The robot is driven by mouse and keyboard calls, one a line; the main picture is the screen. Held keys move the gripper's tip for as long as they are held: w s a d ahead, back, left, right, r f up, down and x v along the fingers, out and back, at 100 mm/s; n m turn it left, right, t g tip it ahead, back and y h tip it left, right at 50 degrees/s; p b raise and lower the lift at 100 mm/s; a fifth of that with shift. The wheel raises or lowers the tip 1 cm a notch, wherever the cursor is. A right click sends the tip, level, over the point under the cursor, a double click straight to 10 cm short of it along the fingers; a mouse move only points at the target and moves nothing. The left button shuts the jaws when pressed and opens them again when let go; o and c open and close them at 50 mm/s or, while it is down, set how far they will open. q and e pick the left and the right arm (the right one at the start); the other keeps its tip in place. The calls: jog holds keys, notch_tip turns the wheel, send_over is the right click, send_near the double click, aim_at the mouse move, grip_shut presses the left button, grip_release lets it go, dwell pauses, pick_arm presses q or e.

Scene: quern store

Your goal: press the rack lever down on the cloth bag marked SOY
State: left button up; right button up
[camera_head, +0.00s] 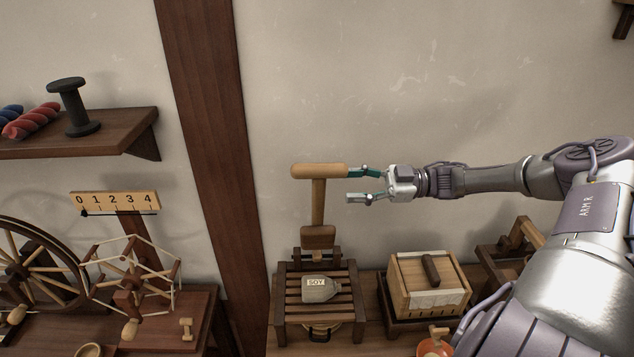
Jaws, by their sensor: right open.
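The cloth bag marked SOY (321,289) lies on the slatted wooden rack (292,307) at the lower middle. The rack lever (319,203) stands upright behind the bag, with a horizontal wooden handle (318,171) on top and a wooden block (318,237) low on its shaft. The block is raised above and behind the bag, apart from it. My right gripper (356,185) is open, its fingers pointing left. Its upper finger is at the right end of the handle; I cannot tell if they touch. Its lower finger is below the handle, right of the shaft. My left gripper is not in view.
A wooden press box (428,288) stands right of the rack, with another wooden frame (512,250) beyond it. An orange pot (434,345) is at the bottom edge. A spinning wheel (30,265) and a yarn winder (132,282) stand left of the dark post (212,150).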

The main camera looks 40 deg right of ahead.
aim_at(317, 200)
jog(key=x, duration=0.7)
jog(key=shift+w, duration=0.25)
jog(key=shift+w+a+f+p, duration=0.1)
jog(key=shift+w+a+p, duration=0.2)
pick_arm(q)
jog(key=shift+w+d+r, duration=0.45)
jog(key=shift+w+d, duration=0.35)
pick_arm(e)
jog(key=shift+f, duration=0.1)
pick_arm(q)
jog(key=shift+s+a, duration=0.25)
pick_arm(e)
grip_shut()
